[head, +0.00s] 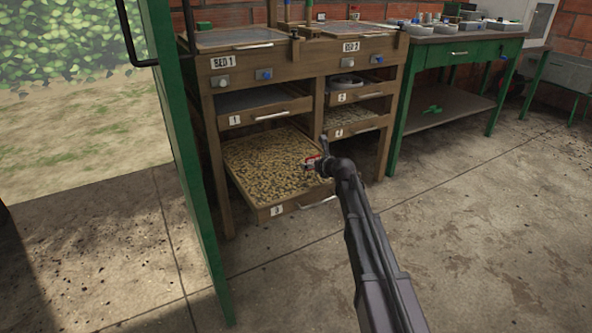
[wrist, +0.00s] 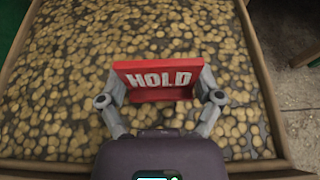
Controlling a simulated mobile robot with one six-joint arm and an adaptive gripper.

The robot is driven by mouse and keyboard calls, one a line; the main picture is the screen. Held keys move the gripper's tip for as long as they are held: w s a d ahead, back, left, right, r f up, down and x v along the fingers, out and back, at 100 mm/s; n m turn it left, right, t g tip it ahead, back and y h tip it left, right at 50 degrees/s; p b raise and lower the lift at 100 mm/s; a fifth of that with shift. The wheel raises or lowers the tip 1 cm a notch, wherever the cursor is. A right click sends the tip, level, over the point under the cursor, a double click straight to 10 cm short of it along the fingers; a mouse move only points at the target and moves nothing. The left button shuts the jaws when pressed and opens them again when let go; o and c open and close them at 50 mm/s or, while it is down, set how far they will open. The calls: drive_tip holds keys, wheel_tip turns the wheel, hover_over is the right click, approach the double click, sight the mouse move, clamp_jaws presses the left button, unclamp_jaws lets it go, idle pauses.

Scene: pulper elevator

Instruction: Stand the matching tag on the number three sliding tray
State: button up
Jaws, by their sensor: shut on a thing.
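The number three tray (head: 262,213) is slid out at the lower left of the wooden cabinet, its inside covered with pale beans. Its wooden rim also shows in the wrist view (wrist: 262,75). My gripper (head: 313,163) is over the right part of this tray. It is shut on a red tag (wrist: 157,92) with white letters reading HOLD, one finger at each end. The tag is upright in the wrist view, with the beans beneath it. I cannot tell whether its base touches them.
Trays one (head: 262,107), two (head: 357,91) and four (head: 352,121) sit in the same cabinet. A green post (head: 182,150) stands at left. A green bench (head: 455,52) stands at right with a green item (head: 432,109) on its shelf. The concrete floor in front is clear.

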sight(299, 173)
drive_tip(key=a, duration=0.1)
drive_tip(key=w+a, duration=0.1)
drive_tip(key=a, duration=0.1)
drive_tip(key=w+a, duration=0.1)
drive_tip(key=a, duration=0.1)
drive_tip(key=shift+w+a+f, duration=0.1)
drive_tip(key=shift+w+f, duration=0.15)
drive_tip(key=shift+f, duration=0.05)
drive_tip(key=shift+b, duration=0.3)
drive_tip(key=shift+f+b, duration=1.7)
drive_tip(key=shift+f, duration=0.05)
drive_tip(key=shift+f, duration=0.2)
drive_tip(key=o, duration=0.6)
drive_tip(key=shift+r, duration=0.1)
drive_tip(key=shift+o, duration=0.2)
drive_tip(key=shift+r, duration=0.15)
